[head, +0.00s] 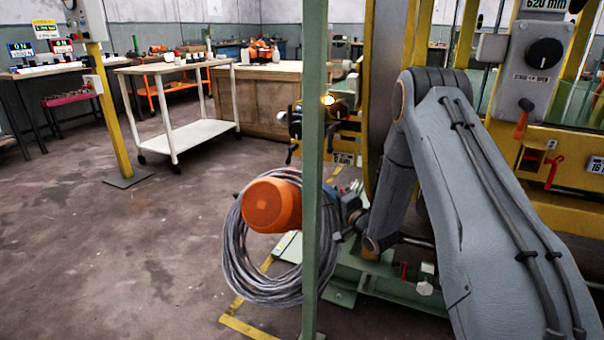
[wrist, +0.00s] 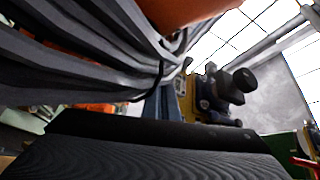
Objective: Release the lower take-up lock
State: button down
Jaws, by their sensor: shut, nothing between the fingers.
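My gripper (wrist: 155,135) shows in the wrist view as dark ribbed finger pads across the bottom, shut with nothing between them. In the head view the green post and the cable coil hide the fingertips. A coil of grey cable (head: 262,288) hangs around an orange drum (head: 271,205) in front of my wrist. The coil (wrist: 75,55) passes close above the fingers in the wrist view. A red handle (wrist: 304,163) shows at the right edge there. A small red lever (head: 404,270) sits low on the green machine base. I cannot tell which part is the lower take-up lock.
A green post (head: 314,130) stands in front of the coil. Black knobs (wrist: 236,85) on a yellow bracket are beyond my fingers. A control panel (head: 535,60) stands at right. A white cart (head: 190,135) is at left; open floor lies before it.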

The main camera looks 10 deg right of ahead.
jog(key=m+g+y+b, duration=0.1)
jog(key=m+y+b, duration=0.1)
jog(key=m, duration=0.4)
jog(key=d+m+g+y+b, duration=0.1)
jog(key=m+y+b, duration=0.1)
jog(key=m+b, duration=0.3)
jog(key=w+d+m+g+y+b, duration=0.1)
jog(key=m+y+b, duration=0.2)
jog(key=m, duration=0.3)
jog(key=shift+f+m+b, duration=0.3)
jog(key=shift+m+b, duration=0.1)
jog(key=shift+b, duration=0.3)
dwell(0.4)
